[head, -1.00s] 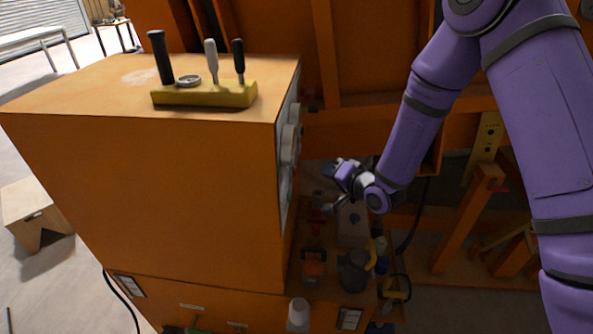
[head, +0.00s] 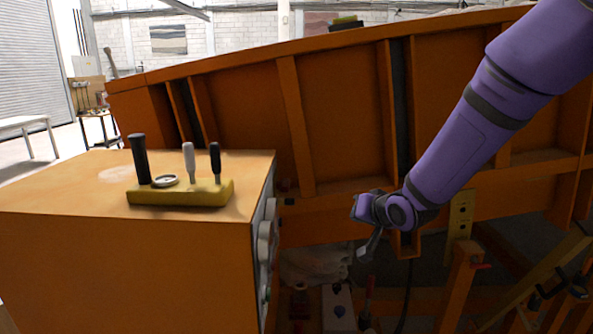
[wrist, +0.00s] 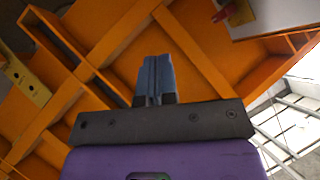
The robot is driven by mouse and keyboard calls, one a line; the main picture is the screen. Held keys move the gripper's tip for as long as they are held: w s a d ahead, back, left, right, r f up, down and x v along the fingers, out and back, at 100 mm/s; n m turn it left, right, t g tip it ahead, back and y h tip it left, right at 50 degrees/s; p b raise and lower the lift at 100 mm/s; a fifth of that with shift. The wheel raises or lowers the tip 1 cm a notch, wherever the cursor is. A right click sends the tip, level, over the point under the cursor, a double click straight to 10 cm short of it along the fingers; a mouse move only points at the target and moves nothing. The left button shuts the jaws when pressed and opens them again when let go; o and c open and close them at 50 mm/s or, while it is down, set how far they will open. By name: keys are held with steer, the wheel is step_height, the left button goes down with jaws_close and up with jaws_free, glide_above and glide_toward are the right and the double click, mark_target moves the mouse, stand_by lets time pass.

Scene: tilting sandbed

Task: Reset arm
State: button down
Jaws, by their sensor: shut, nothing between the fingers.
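My purple arm reaches in from the upper right in the head view. My gripper (head: 368,247) hangs in front of the orange sandbed frame (head: 340,125), to the right of the orange cabinet. In the wrist view my gripper (wrist: 156,62) shows its grey-blue fingers together, with nothing between them. Behind the fingers are orange beams of the sandbed frame (wrist: 125,52). The fingers appear clear of the frame and the cabinet.
The orange cabinet (head: 120,265) stands at left with a yellow lever block (head: 180,193) on top and dials on its right side. A shelf below holds several small items, including a white box (head: 338,308). Wooden braces (head: 458,285) stand at lower right.

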steer(key=s+d+r+g+h, duration=0.1)
steer(key=s+d+r+h, duration=0.2)
steer(key=s+d+r, duration=0.4)
steer(key=s+d+r+g, duration=0.2)
steer(key=s+d+r, duration=0.2)
steer(key=s, duration=0.9)
steer(key=s+d+r+n+g+h, duration=0.1)
steer(key=s+d+r, duration=0.3)
steer(key=s, duration=0.9)
steer(key=shift+s+d+r+g+h, duration=0.15)
steer(key=shift+s+g+h, duration=0.15)
steer(key=shift+g, duration=0.5)
